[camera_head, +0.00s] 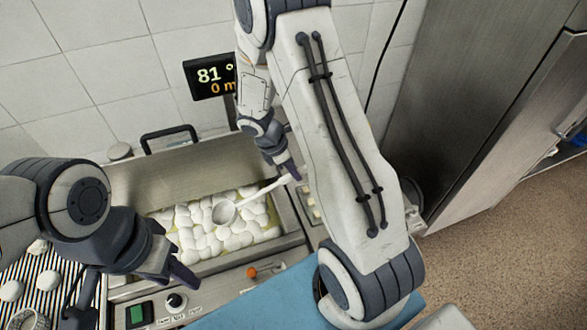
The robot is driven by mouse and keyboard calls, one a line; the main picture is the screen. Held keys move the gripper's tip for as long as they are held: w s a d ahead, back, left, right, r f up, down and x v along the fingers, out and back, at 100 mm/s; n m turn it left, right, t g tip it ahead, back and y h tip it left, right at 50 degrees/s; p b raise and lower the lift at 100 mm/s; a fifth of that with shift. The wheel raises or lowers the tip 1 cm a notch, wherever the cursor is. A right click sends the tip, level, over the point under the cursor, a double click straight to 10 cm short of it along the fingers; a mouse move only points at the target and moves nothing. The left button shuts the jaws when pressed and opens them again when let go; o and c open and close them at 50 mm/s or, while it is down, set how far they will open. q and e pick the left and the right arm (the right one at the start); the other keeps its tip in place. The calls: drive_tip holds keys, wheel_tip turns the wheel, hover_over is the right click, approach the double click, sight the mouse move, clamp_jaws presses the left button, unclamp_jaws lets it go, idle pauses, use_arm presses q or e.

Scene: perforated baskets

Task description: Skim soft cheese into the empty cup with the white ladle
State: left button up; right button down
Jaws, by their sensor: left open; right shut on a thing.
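The white ladle (225,212) has its bowl on the mass of white soft cheese (205,240) in the steel vat (290,240). Its handle slopes up to the right. My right gripper (290,172) is shut on the handle's upper end, above the vat's right side. My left gripper (182,277) is open and empty, low at the vat's front left edge. I cannot make out an empty cup for certain. A pale round rim (28,319) shows at the bottom left, cut by the frame edge.
A ridged rack (38,285) with several white lumps lies left of the vat. A control panel with a green switch (138,315) and knobs is in front. A blue surface (255,307) lies front right. A display (209,76) stands behind.

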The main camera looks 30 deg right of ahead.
wheel_tip(320, 180, down, 10)
drive_tip(key=b, duration=0.8)
drive_tip(key=shift+b, duration=0.4)
drive_tip(key=shift+f, duration=0.1)
drive_tip(key=shift+y, duration=0.6)
wheel_tip(320, 180, up, 8)
drive_tip(key=p, duration=1)
drive_tip(key=shift+r, duration=0.25)
drive_tip(key=shift+y, duration=0.5)
drive_tip(key=p+v, duration=0.2)
drive_tip(key=p, duration=0.1)
drive_tip(key=d+p+v, duration=0.1)
drive_tip(key=p+v, duration=0.1)
drive_tip(key=p, duration=0.2)
drive_tip(key=p+v, duration=0.2)
drive_tip(key=p, duration=0.1)
drive_tip(key=shift+s+r, duration=0.25)
drive_tip(key=shift+r, duration=0.25)
drive_tip(key=shift+f, duration=0.1)
